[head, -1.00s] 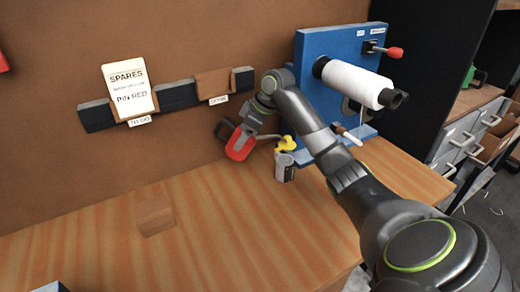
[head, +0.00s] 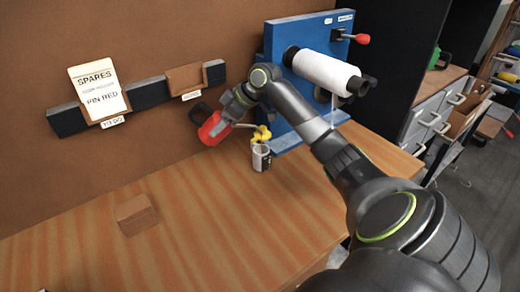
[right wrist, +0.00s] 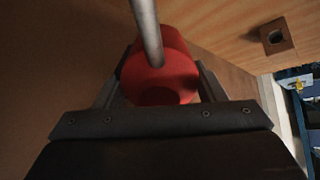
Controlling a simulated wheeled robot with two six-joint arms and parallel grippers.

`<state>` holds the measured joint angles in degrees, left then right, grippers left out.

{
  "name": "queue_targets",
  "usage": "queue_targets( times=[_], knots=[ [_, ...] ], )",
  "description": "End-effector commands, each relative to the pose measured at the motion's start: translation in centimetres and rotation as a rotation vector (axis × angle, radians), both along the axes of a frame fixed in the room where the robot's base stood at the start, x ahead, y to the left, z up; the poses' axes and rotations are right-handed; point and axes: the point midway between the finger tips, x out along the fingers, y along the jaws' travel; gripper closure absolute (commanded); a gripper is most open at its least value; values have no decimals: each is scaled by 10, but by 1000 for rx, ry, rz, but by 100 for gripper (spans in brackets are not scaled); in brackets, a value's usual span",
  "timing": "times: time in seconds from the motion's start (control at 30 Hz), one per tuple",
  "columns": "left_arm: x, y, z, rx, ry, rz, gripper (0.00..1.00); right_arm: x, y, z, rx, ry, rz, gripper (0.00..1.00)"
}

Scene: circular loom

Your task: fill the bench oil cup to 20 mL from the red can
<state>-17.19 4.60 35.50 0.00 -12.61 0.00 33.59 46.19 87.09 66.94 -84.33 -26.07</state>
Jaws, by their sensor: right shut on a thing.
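The red can (head: 212,128) is held by my right gripper (head: 232,103), above the bench near the back wall. The can is tilted, and its thin grey spout points right toward the oil cup. In the right wrist view the can (right wrist: 158,65) sits between the fingers, its grey spout running upward. The small grey-white oil cup (head: 261,157) stands on the bench, in front of the blue stand's left edge. A yellow piece (head: 262,133) shows just above the cup. I cannot see the oil level or whether oil is flowing. My left gripper is out of view.
The blue stand (head: 281,72) with a white spool (head: 325,70) and red-knobbed lever (head: 362,39) is close behind my right arm. A wall rail holds a SPARES card (head: 97,92).

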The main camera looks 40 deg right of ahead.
Motion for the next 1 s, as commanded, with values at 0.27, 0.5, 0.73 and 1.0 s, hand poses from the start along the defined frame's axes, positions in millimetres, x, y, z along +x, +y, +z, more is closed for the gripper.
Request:
queue_targets(
  times=[0.27,0.5,0.73,1.0],
  knots=[
    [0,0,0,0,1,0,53,-2,-2,10,52,-71,0,100],
    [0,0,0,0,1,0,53,-2,-1,11,55,-75,0,100],
    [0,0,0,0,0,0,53,-2,-1,11,55,-74,0,100],
    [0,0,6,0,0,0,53,-1,0,12,47,-61,1,100]
  ],
)
